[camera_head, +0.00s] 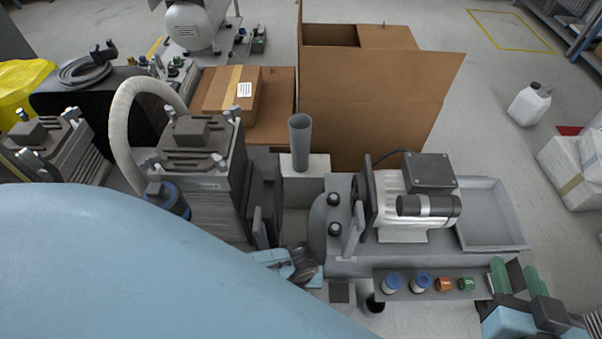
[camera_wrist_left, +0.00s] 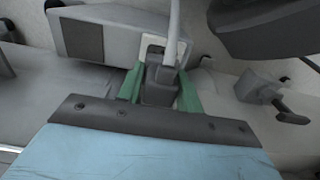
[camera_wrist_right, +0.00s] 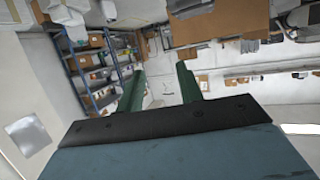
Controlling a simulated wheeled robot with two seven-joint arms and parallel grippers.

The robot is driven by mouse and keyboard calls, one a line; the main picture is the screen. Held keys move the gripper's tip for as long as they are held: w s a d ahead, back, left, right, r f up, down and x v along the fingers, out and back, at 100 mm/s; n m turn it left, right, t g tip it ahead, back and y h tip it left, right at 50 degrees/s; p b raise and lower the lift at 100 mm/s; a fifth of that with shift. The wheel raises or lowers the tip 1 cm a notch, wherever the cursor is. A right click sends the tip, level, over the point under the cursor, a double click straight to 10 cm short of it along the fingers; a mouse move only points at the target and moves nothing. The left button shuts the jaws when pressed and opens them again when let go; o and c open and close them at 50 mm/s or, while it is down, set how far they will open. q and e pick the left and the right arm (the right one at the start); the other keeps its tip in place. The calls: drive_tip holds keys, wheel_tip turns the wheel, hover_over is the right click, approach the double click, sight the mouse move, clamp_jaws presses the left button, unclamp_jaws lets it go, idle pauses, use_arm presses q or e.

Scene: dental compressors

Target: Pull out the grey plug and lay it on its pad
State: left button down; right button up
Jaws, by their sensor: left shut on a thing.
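In the left wrist view the dark grey plug (camera_wrist_left: 160,88) sits between the green fingers of my left gripper (camera_wrist_left: 160,92), which are shut on it. A pale cable (camera_wrist_left: 174,25) runs up from it. A white socket plate (camera_wrist_left: 152,50) lies directly behind the plug; I cannot tell whether the plug is seated in it. In the head view my large blue arm hides the left fingers and plug. My right gripper (camera_head: 515,274) is open and empty at the lower right; its parted green fingers show in the right wrist view (camera_wrist_right: 160,92). I cannot identify the plug's pad.
A grey housing with a dark square (camera_wrist_left: 82,38) adjoins the socket plate. A pump with a black box (camera_head: 430,172) stands beside an empty grey tray (camera_head: 495,215). A strip holds several coloured fittings (camera_head: 444,284). Cardboard boxes (camera_head: 380,110) stand behind. A grey tube (camera_head: 300,140) stands upright.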

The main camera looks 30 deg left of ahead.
use_arm(q)
drive_tip(key=shift+r+p, duration=0.45)
drive_tip(key=shift+r, duration=0.05)
drive_tip(key=shift+r+p, duration=0.45)
drive_tip(key=shift+p, duration=0.05)
drive_tip(key=shift+r+p, duration=0.4)
drive_tip(key=shift+p, duration=0.1)
drive_tip(key=shift+r+p, duration=0.4)
drive_tip(key=shift+p, duration=0.05)
use_arm(e)
drive_tip(key=s+d+f+g+h, duration=0.3)
drive_tip(key=s+d+f+g, duration=0.2)
drive_tip(key=s+f+g, duration=0.4)
drive_tip(key=shift+s+d+f+m+g, duration=0.35)
drive_tip(key=shift+s+g, duration=0.25)
drive_tip(key=shift+s, duration=1.15)
